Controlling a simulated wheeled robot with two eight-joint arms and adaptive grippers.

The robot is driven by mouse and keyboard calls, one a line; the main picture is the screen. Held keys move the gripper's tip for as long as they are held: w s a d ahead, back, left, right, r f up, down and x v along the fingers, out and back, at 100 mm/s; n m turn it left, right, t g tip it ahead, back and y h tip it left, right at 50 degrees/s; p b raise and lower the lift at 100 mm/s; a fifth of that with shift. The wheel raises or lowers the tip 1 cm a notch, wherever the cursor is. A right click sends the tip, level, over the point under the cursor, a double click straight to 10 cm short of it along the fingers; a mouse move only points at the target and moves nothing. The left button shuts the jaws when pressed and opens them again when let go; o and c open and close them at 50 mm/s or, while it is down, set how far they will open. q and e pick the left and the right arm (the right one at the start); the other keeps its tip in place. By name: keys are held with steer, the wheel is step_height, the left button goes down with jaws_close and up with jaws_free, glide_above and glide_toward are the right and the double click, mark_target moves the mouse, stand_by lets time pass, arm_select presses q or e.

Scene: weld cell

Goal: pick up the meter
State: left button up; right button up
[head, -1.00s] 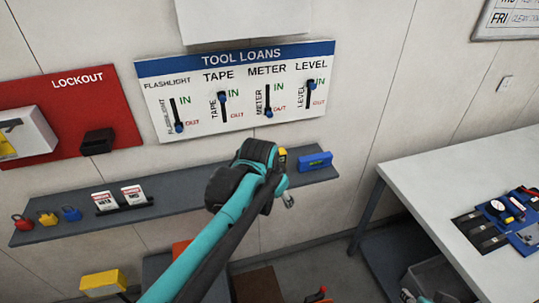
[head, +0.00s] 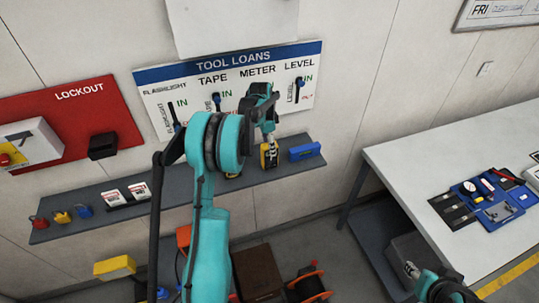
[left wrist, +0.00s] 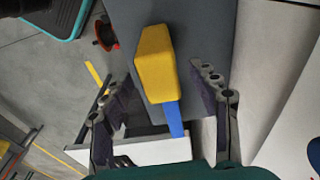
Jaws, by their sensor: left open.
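The meter (head: 269,160), a small yellow block with a dark face, stands on the grey wall shelf between a part hidden by my arm and the blue level. My left gripper (head: 268,138) is just above it. In the left wrist view the yellow meter (left wrist: 157,65) lies between the two spread fingers of my left gripper (left wrist: 160,82), with a gap on each side. The gripper is open and holds nothing. My right gripper (head: 411,269) shows at the lower right, away from the shelf; its jaws are too small to judge.
The blue level (head: 305,151) lies right of the meter on the shelf (head: 185,188). The tool loans board (head: 325,60) is on the wall close behind my left gripper. Padlocks and tags sit on the shelf's left. A white workbench (head: 420,170) stands at right.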

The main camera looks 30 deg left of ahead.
arm_select(q)
steer(key=f, duration=0.6)
steer(key=shift+w+d, duration=0.15)
steer(key=shift+w, duration=0.1)
steer(key=shift+r, duration=0.1)
jaws_close()
